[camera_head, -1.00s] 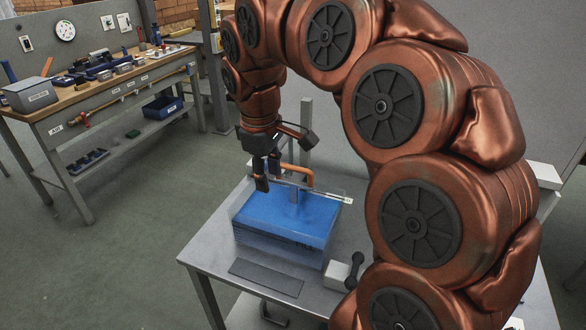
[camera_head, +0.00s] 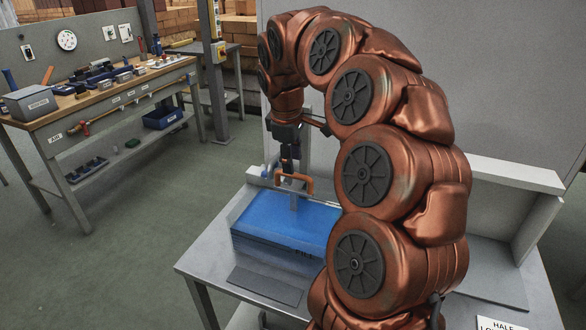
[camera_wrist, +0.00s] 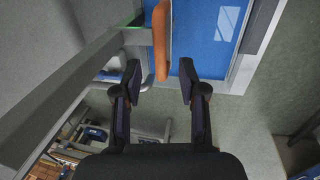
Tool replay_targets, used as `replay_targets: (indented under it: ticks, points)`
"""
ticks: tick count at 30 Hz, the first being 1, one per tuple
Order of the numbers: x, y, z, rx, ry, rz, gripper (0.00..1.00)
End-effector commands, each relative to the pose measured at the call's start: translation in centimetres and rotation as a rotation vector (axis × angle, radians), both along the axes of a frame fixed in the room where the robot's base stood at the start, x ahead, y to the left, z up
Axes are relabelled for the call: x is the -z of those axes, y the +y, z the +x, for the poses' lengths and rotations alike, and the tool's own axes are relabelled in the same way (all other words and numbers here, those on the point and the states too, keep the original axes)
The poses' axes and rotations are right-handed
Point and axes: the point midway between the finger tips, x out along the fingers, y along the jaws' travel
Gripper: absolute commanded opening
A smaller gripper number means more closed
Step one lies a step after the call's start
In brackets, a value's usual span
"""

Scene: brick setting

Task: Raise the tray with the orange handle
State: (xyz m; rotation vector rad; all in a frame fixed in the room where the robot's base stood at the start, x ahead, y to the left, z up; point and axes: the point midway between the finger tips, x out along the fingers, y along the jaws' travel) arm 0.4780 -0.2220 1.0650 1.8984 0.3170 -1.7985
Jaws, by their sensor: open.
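The orange handle (camera_head: 295,183) stands over a blue-filled tank (camera_head: 280,251), above a grey upright that goes down into the blue. The tray itself cannot be made out. My gripper (camera_head: 289,168) is just above and beside the handle, pointing down. In the wrist view, the handle (camera_wrist: 161,42) is an upright orange bar just beyond my fingertips, near the line midway between them. My gripper (camera_wrist: 160,70) is open there with nothing between its fingers. The blue surface (camera_wrist: 207,42) lies behind the handle to the right.
The tank stands on a grey metal table (camera_head: 207,267) with a dark flat plate (camera_head: 266,285) in front of it. A grey post (camera_wrist: 65,95) runs diagonally close to the left finger. A workbench (camera_head: 102,94) with tools stands at the far left; the floor between is clear.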

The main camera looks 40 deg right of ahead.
Motion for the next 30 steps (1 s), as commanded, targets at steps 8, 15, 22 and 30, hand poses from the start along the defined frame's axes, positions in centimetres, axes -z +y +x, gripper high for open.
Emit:
replay_targets:
  ticks: [8, 15, 22, 30]
  points:
    - [3.3, -0.5, 0.2, 0.0, 0.003, 0.002, 0.41]
    - [3.9, -0.6, 0.3, 0.0, 0.002, 0.001, 0.41]
    - [3.8, -0.6, 0.3, 0.0, 0.001, 0.002, 0.27]
    - [3.8, -0.6, 0.3, 0.0, 0.001, 0.002, 0.0]
